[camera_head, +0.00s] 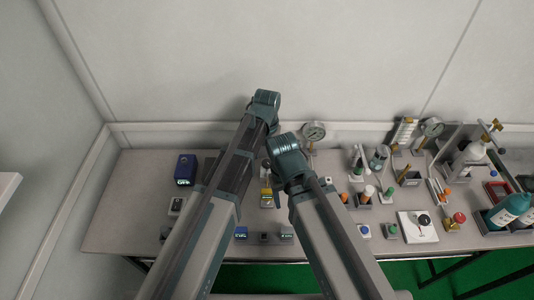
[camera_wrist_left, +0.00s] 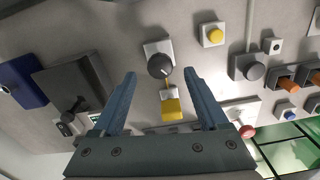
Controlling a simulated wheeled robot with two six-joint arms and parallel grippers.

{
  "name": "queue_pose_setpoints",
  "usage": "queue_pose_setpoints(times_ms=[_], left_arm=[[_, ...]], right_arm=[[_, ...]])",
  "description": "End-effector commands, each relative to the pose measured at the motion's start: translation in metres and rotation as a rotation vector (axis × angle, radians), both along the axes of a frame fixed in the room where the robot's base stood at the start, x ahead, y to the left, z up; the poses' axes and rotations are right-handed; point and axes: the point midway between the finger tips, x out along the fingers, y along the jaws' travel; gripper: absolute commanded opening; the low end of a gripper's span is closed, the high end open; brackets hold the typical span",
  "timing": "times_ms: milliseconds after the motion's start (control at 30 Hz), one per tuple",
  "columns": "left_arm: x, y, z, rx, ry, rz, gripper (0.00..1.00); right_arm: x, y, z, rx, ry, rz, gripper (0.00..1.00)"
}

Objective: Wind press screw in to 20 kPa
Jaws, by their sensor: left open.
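In the left wrist view my left gripper (camera_wrist_left: 160,74) is open, its two blue-grey fingers apart with nothing held. A dark round knob (camera_wrist_left: 160,65) on a light base shows between and beyond the fingertips, with a yellow block (camera_wrist_left: 171,108) below it. In the head view a round dial gauge (camera_head: 313,130) stands at the back of the bench near the middle, and a second gauge (camera_head: 432,127) stands farther right. Their readings are too small to tell. I cannot tell which part is the press screw. My arms hide the bench middle, and my right gripper does not show.
The bench (camera_head: 130,205) stands against the wall. A dark blue tester (camera_head: 186,169) is at the left. The bench's left end has free room.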

Motion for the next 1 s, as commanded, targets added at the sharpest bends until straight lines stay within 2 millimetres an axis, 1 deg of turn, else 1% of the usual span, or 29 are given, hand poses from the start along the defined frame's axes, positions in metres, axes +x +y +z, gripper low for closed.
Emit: queue_pose_setpoints(times_ms=[33, 600, 767, 1000], left_arm=[[0.000, 0.000, 0.015, 0.000, 0.000, 0.000, 0.76], [0.001, 0.000, 0.099, 0.000, -0.001, 0.000, 0.76], [0.001, 0.000, 0.110, 0.000, -0.001, 0.000, 0.76], [0.001, 0.000, 0.109, 0.000, -0.001, 0.000, 0.76]], right_arm=[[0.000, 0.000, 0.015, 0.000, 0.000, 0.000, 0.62], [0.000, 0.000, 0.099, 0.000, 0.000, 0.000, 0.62], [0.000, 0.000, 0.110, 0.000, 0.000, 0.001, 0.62], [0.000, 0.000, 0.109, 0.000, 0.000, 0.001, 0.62]])
